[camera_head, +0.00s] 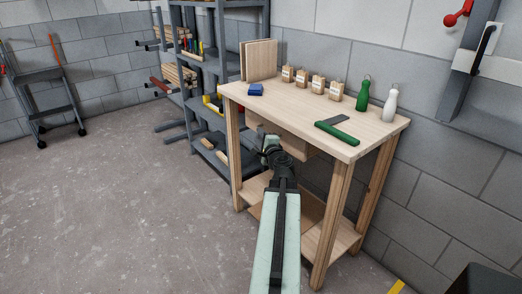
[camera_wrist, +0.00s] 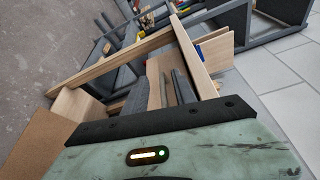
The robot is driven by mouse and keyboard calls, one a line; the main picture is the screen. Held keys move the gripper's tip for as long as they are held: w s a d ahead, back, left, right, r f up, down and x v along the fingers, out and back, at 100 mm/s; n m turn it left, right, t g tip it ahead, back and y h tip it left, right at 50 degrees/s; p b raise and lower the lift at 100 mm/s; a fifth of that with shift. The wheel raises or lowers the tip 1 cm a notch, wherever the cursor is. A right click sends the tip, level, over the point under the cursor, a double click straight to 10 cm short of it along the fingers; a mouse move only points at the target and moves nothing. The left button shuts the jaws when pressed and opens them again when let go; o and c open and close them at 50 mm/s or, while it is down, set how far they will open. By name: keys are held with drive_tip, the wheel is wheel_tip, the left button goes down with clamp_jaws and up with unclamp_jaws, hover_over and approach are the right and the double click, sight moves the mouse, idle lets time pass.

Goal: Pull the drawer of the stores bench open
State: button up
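The stores bench (camera_head: 310,107) is a light wooden table with a lower shelf. Its drawer (camera_head: 297,147) is a wooden box under the top, on the side facing me; I cannot tell whether it stands slightly out. My gripper (camera_head: 268,142) is in front of the drawer, just below the top's edge. In the wrist view, the two dark fingers of my gripper (camera_wrist: 160,90) are apart, with pale wood (camera_wrist: 154,80) showing between them, probably the drawer. No handle is clearly visible; my gripper may hide it. I cannot tell whether the fingers touch anything.
On the top are a blue block (camera_head: 256,90), upright boards (camera_head: 259,60), several tagged wooden blocks (camera_head: 317,84), green (camera_head: 362,96) and white (camera_head: 389,104) bottles and a green-handled tool (camera_head: 337,134). Grey shelving (camera_head: 214,125) stands behind left. The floor (camera_head: 130,200) at left is clear.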

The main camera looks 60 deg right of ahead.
drive_tip(key=shift+m+g+h, duration=0.3)
drive_tip(key=shift+g, duration=0.1)
drive_tip(key=w+d, duration=0.1)
drive_tip(key=d, duration=0.1)
drive_tip(key=w+d+f, duration=0.1)
drive_tip(key=d, duration=0.1)
drive_tip(key=w+d, duration=0.1)
drive_tip(key=d, duration=0.2)
drive_tip(key=shift+f+b, duration=0.3)
drive_tip(key=shift+s, duration=0.1)
clamp_jaws()
idle(0.8)
